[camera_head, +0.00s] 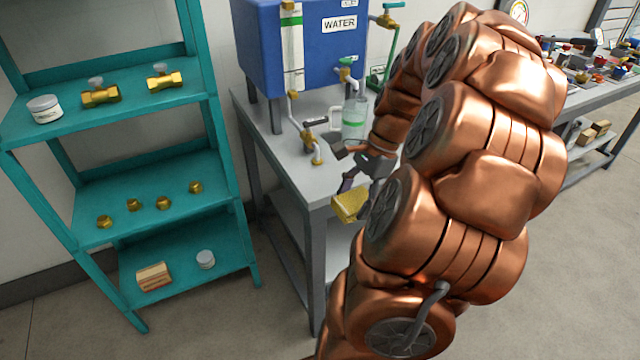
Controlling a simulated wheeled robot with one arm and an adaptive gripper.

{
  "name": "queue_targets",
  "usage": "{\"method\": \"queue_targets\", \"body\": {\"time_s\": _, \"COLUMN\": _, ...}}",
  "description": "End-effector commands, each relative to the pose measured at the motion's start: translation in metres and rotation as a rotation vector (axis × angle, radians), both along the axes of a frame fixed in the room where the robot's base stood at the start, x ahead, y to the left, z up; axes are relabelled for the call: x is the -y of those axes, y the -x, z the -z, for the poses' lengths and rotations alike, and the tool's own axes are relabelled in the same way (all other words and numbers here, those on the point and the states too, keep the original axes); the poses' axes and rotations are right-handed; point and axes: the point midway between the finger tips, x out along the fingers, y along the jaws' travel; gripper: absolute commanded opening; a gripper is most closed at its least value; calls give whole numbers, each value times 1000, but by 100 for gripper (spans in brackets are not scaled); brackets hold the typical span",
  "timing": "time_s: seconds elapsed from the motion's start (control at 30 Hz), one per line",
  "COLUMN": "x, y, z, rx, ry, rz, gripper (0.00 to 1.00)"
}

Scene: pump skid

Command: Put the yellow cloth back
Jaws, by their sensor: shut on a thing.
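The yellow cloth (347,206) shows as a small folded block at the front right corner of the grey table in the head view. My gripper (358,186) is shut on the cloth, with its fingers just above and behind it. My copper-coloured arm hides the cloth's right side and part of the gripper. I cannot tell whether the cloth touches the table edge or hangs clear of it.
A blue water tank (300,45) stands on the grey table (285,165), with brass taps and a clear jug (354,117) near my gripper. A teal shelf (150,132) at left holds brass fittings, jars and a wooden block (153,276).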

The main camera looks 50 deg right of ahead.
Motion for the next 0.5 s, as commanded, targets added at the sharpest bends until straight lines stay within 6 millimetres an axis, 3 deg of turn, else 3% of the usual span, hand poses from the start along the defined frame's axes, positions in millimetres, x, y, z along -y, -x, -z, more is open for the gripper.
{"method": "queue_targets", "body": {"time_s": 0.17, "x": 6, "y": -17, "z": 1, "rx": 0, "ry": -1, "rz": 7, "gripper": 37}}
{"method": "queue_targets", "body": {"time_s": 0.5, "x": 26, "y": -73, "z": 6, "rx": -1, "ry": 1, "rz": 5, "gripper": 37}}
